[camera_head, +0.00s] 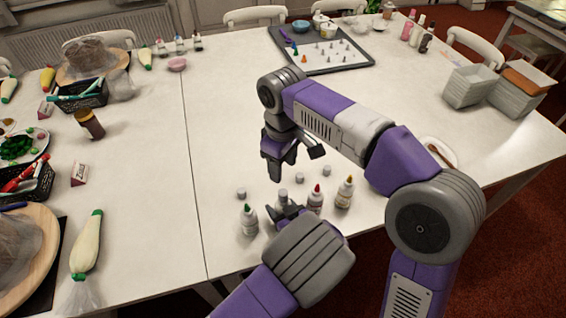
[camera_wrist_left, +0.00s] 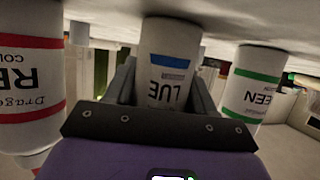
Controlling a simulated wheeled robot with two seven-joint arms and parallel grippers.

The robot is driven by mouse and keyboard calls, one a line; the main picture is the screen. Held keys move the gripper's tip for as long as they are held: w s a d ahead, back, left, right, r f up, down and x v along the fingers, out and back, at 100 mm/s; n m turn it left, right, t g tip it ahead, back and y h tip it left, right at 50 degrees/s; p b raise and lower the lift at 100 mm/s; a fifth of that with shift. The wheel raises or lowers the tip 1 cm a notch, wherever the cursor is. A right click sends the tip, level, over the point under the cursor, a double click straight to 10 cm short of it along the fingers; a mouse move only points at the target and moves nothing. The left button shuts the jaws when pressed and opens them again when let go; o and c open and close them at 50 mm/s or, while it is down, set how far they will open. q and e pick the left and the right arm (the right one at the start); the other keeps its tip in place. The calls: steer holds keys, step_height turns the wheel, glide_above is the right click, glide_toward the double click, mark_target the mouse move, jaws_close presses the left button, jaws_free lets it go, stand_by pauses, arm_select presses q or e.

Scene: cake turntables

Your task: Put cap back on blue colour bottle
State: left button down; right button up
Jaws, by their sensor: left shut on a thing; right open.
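The blue colour bottle (camera_wrist_left: 165,65), with a blue band and "LUE" on its label, is between the fingers of my left gripper (camera_wrist_left: 160,85) in the left wrist view. In the head view my left gripper (camera_head: 285,211) is shut on this bottle, which stands on the table between the green and red bottles. A grey top (camera_head: 283,193) shows on it; I cannot tell whether it is a cap. My right gripper (camera_head: 291,155) is open, pointing down, above and behind the bottle. Small grey caps lie on the table at the left (camera_head: 241,193), middle (camera_head: 300,178) and right (camera_head: 327,170).
The green bottle (camera_head: 249,220) stands close left of my left gripper; the red bottle (camera_head: 315,198) and yellow bottle (camera_head: 345,191) stand close right. A grey tray (camera_head: 350,67) lies at the back.

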arm_select(q)
steer(key=shift+c, duration=1.5)
jaws_free()
steer(key=p+v, duration=0.2)
steer(key=v, duration=0.5)
steer(key=shift+s+d+r, duration=0.1)
steer(key=shift+s+d, duration=0.05)
steer(key=shift+s, duration=0.1)
